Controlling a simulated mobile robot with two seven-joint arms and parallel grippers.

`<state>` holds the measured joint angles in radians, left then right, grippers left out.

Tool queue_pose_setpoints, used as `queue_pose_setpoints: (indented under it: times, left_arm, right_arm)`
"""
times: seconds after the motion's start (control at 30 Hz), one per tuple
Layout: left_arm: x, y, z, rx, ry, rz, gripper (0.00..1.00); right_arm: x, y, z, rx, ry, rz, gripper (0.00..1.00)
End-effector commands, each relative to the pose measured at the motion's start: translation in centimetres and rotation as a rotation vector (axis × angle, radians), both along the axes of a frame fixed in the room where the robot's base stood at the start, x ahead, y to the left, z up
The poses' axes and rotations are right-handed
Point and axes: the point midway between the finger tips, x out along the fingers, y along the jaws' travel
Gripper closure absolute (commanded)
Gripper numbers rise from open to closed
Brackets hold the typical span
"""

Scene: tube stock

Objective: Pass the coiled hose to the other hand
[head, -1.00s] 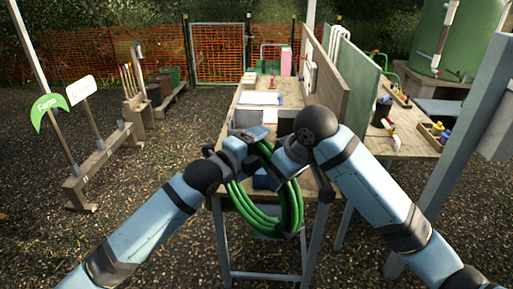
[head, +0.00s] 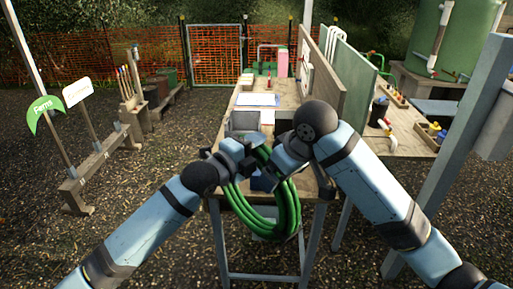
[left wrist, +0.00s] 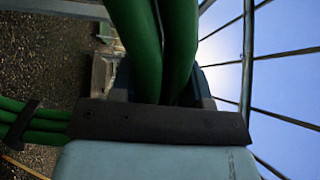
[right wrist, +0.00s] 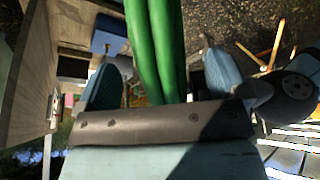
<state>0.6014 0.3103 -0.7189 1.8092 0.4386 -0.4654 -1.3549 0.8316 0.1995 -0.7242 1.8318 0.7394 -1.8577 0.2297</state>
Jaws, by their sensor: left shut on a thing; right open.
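The coiled green hose (head: 285,215) hangs in front of the workbench, below both grippers. My left gripper (head: 252,156) is shut on the hose near the top of the coil. In the left wrist view its green strands (left wrist: 155,45) run up from between the fingers, and a dark tie shows on strands at the left. My right gripper (head: 272,165) is beside the left one. In the right wrist view its fingers are open, with hose strands (right wrist: 155,50) between them. The exact contact there is hidden.
The wooden workbench (head: 270,118) stands behind the hose, with papers and a grey box on it. Upright boards (head: 325,75) rise along its right side. A second bench (head: 410,140) with small parts is further right. Signs on a wooden rail (head: 85,180) stand left.

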Motion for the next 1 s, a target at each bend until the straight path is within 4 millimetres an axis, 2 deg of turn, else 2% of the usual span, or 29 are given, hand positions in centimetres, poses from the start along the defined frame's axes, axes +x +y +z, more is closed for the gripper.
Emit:
queue_pose_setpoints:
  times: [0.4,0.6,0.77,0.87,1.0]
  left_arm:
    - [0.0,0.0,0.2,-0.003,-0.004,-0.001,1.00]
    - [0.0,0.0,0.2,-0.003,-0.004,0.000,1.00]
    - [0.0,0.0,0.2,-0.003,-0.004,0.000,1.00]
    - [0.0,0.0,0.2,-0.003,-0.004,0.000,1.00]
    - [0.0,0.0,0.2,-0.002,-0.004,0.000,1.00]
  right_arm:
    - [-2.1,-2.1,7.6,0.001,-0.006,0.000,0.07]
    - [-2.7,-2.7,9.5,0.000,-0.006,0.000,0.07]
    - [-2.0,-3.0,9.5,0.040,0.008,-0.038,0.07]
    - [0.0,-3.5,8.4,0.134,0.029,-0.131,0.07]
    - [4.6,-5.4,5.3,0.327,0.071,-0.349,0.07]
